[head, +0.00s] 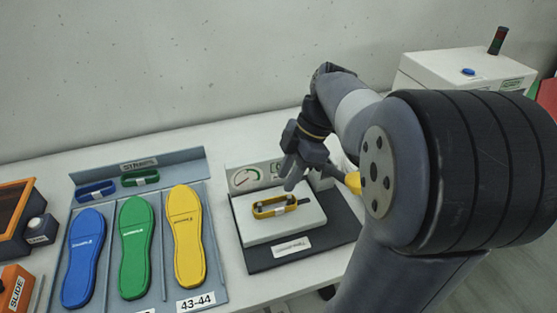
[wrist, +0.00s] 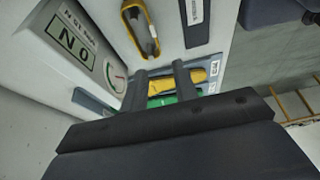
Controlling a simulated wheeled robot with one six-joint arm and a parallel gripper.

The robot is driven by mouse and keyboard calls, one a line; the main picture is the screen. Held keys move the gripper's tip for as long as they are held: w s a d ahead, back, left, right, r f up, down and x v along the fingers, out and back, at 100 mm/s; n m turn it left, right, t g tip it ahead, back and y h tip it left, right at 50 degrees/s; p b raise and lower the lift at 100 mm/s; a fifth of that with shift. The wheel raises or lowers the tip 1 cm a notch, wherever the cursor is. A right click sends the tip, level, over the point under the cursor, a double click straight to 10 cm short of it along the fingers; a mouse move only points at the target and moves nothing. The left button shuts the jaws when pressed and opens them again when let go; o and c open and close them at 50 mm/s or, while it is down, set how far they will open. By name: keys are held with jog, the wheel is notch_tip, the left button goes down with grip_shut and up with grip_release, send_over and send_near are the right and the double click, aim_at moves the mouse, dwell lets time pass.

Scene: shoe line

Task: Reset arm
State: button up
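My gripper (head: 292,180) hangs over the back right part of a white-topped device, with its fingers pointing down. In the wrist view my gripper (wrist: 160,68) has its two dark fingers apart, with nothing held between them. A yellow strap (head: 262,211) with a dark end piece lies on the device's white pad (head: 255,232), below and left of the fingers. The strap also shows at the top of the wrist view (wrist: 141,28). The arm is bent, and its large dark joint fills the right of the head view.
A grey tray (head: 218,274) at the left holds blue (head: 83,258), green (head: 136,250) and yellow (head: 186,236) insoles, with blue and green straps behind. The device has a dial gauge (head: 246,179). A white box (head: 455,72) stands back right. A wall (head: 180,60) closes off the back.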

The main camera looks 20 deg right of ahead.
aim_at(268, 212)
jog(key=x, duration=0.9)
jog(key=shift+w+a+f, duration=0.1)
jog(key=shift+w+f, duration=0.05)
jog(key=shift+f, duration=0.15)
